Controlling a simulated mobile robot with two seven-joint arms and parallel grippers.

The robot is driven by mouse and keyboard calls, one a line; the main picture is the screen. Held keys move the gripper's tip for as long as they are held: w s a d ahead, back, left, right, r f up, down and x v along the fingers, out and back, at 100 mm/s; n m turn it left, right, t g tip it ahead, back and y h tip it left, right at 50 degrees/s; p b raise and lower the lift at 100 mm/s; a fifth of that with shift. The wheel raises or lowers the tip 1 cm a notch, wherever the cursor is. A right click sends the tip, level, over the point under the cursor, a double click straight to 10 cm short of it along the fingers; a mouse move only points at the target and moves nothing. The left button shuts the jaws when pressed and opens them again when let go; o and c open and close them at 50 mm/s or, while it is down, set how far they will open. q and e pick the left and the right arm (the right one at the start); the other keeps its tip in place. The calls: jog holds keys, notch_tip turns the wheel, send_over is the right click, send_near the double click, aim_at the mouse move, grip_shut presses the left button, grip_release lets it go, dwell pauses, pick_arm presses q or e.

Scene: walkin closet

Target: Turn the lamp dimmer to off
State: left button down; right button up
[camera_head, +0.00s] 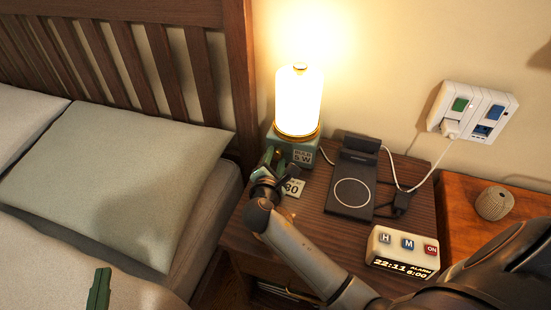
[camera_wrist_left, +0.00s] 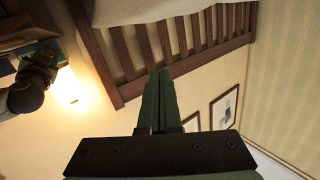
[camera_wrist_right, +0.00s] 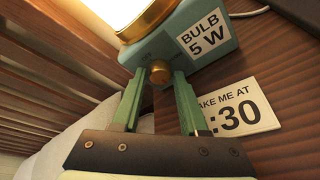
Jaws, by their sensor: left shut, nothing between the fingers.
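The lamp (camera_head: 299,100) is lit and stands on the nightstand, with a teal base (camera_head: 309,144) labelled "BULB 5 W". Its dimmer, a small brass knob (camera_wrist_right: 158,71), is on the base's side in the right wrist view; it is hidden in the head view. My right gripper (camera_head: 272,155) is at the lamp base. In the right wrist view its fingers (camera_wrist_right: 159,82) are apart, with the knob between their tips; I cannot tell if they touch it. My left gripper (camera_head: 101,278) is shut and empty over the bed; its fingers also show in the left wrist view (camera_wrist_left: 158,75).
A "30" note (camera_head: 292,188) lies by the lamp base. A charging stand (camera_head: 352,190) with cables and an alarm clock (camera_head: 402,251) are to the right on the nightstand. A wall outlet (camera_head: 473,111) is behind. A pillow (camera_head: 120,180) and wooden headboard (camera_head: 238,70) are at left.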

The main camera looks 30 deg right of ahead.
grip_shut()
dwell(0.3)
